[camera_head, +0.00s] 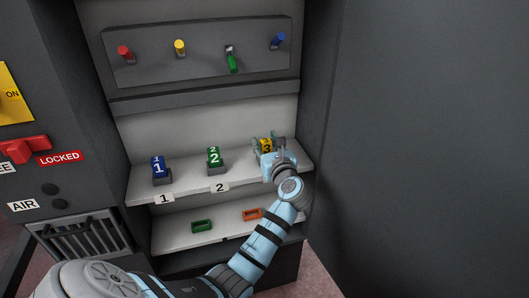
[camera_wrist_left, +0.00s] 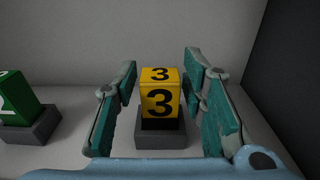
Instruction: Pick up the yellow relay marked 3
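The yellow relay marked 3 (camera_head: 265,143) stands upright at the right end of the upper shelf, partly hidden by my left gripper in the head view. In the left wrist view the yellow relay (camera_wrist_left: 160,94) sits in a dark grey socket block (camera_wrist_left: 160,141). My left gripper (camera_head: 270,145) is open, with its two fingers on either side of the relay. In the left wrist view there is a gap between the relay and each finger of the gripper (camera_wrist_left: 161,90). My right gripper is not in view.
The blue relay marked 1 (camera_head: 158,167) and the green relay marked 2 (camera_head: 214,157) stand in sockets left of the yellow one. A lower shelf holds a green frame (camera_head: 202,226) and an orange frame (camera_head: 252,214). The cabinet's side wall (camera_head: 317,90) is close on the right.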

